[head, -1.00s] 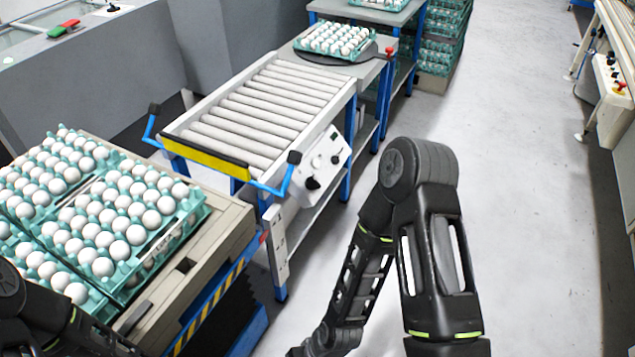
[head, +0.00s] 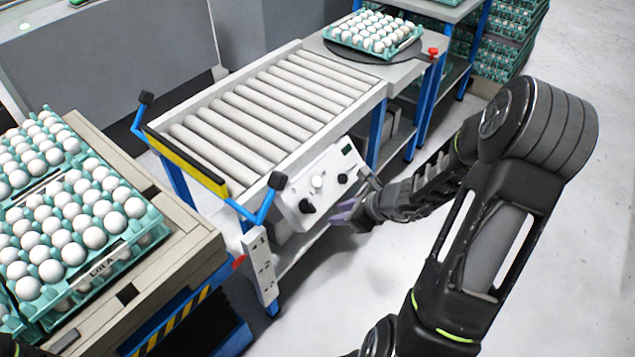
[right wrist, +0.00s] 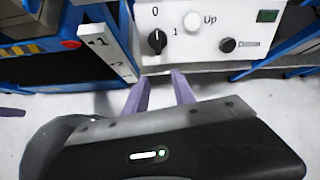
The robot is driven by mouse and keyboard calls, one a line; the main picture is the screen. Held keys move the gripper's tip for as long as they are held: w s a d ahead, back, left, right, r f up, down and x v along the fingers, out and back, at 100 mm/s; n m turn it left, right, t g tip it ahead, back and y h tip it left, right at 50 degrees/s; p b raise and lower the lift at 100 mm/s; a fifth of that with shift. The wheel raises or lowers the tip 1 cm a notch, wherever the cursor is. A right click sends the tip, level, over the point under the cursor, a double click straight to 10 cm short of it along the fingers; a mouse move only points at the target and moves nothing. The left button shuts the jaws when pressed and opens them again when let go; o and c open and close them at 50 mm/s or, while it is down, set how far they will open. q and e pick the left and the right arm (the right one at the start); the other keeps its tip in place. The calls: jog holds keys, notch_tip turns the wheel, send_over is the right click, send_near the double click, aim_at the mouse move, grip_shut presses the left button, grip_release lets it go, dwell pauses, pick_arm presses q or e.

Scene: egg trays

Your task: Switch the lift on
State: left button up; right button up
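The white control panel (head: 322,185) is on the side of the roller conveyor's frame. It also shows in the right wrist view (right wrist: 187,55). It has a black rotary knob (right wrist: 157,41) between the marks 0 and 1, a white round button (right wrist: 193,22) marked Up, another black knob (right wrist: 227,45) and a small dark green display (right wrist: 267,16). My right gripper (right wrist: 160,78) has two purple fingers, apart and with nothing between them. They are just below the panel, under the 0/1 knob, and I see no contact.
The roller conveyor (head: 182,122) has a yellow front bar and blue handles. A pallet platform (head: 183,232) with trays of eggs stands at left. An egg tray (head: 412,44) rests on a dark turntable behind. The floor at right is clear.

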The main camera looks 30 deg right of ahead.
aim_at(312, 205)
jog(key=shift+w+a+r+m+t+y, duration=0.2)
jog(key=shift+w+r+m+t, duration=0.15)
jog(key=shift+w+r+m, duration=0.2)
jog(key=shift+w+a+r+m+t+y, duration=0.1)
jog(key=shift+w+a+r+m+t, duration=0.1)
jog(key=shift+w+r+m+t, duration=0.35)
jog(key=shift+w+f, duration=0.1)
jog(key=shift+f, duration=0.05)
jog(key=b+x, duration=0.6)
jog(key=x, duration=0.2)
jog(key=shift+s+f, duration=0.2)
jog(key=shift+s, duration=0.05)
jog(key=shift+w+a+f+b, duration=0.15)
jog(key=shift+w+f+b, duration=0.15)
jog(key=shift+w, duration=0.15)
jog(key=shift+r, duration=0.1)
